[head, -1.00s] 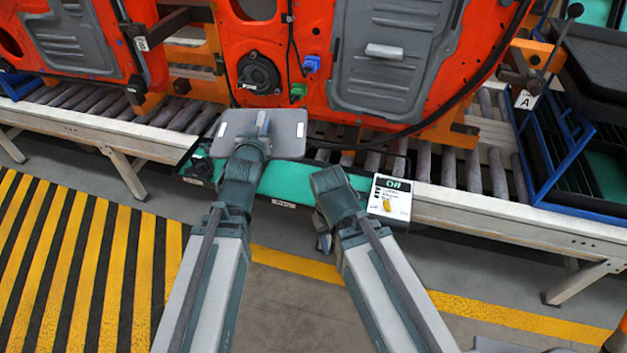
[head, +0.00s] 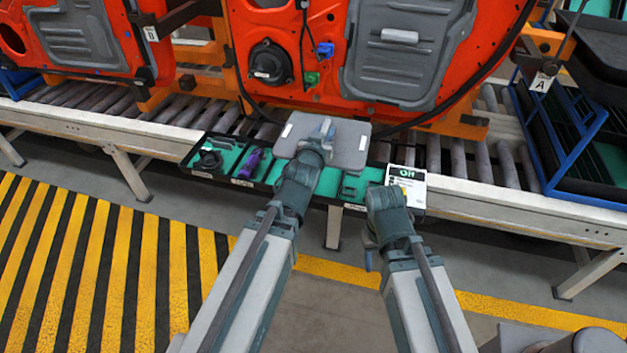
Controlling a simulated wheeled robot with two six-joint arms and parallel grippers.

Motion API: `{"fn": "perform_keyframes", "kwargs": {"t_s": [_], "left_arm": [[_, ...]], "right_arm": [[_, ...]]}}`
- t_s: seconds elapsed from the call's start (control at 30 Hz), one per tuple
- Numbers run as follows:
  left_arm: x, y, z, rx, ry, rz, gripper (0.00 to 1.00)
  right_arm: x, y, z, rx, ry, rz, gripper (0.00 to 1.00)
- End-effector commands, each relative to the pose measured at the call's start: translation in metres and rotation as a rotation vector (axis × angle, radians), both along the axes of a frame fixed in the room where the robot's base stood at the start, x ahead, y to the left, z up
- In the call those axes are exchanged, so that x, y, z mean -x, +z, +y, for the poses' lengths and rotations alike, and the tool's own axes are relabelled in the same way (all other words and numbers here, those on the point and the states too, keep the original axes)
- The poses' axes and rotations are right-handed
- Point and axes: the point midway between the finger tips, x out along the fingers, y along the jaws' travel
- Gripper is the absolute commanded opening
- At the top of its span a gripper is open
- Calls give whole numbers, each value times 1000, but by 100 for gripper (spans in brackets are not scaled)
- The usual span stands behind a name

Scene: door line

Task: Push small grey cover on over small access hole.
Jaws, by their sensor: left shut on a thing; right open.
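The small grey cover (head: 350,148) is a flat plate with rounded corners and pale marks at its ends. My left gripper (head: 322,136) is shut on it near its middle and holds it over the green tray, in front of the orange door (head: 330,85). A dark opening (head: 265,2) shows at the top edge of the view in the door; I cannot tell for sure that it is the small access hole. The cover is apart from that opening. My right gripper (head: 369,252) is open, low beside the white sign, with its fingers mostly hidden by its wrist.
The green tray (head: 262,183) holds a black part (head: 209,160) and a purple part (head: 250,163). A white sign (head: 408,180) stands at its right end. The door carries a black speaker (head: 270,63) and a large grey panel (head: 410,50). A blue-framed rack (head: 550,165) stands right.

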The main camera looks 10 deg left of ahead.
Motion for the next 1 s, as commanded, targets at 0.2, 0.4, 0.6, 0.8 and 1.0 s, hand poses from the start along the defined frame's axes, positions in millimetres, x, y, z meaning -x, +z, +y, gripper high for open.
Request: {"fn": "perform_keyframes", "kwargs": {"t_s": [0.2, 0.4, 0.6, 0.8, 1.0], "left_arm": [[0, -42, 0, 0, 0, 0, 0], [0, -93, 0, 0, 0, 0, 0], [0, -144, 0, 0, 0, 0, 0], [0, -193, 0, 0, 0, 0, 0], [0, -217, 0, 0, 0, 0, 0]], "right_arm": [[0, -42, 0, 0, 0, 0, 50], [0, -93, 0, 1, 1, 0, 50], [0, -144, 0, 2, 1, -1, 50], [0, -193, 0, 2, 1, -1, 50], [0, -217, -1, 2, 1, -1, 50]]}}
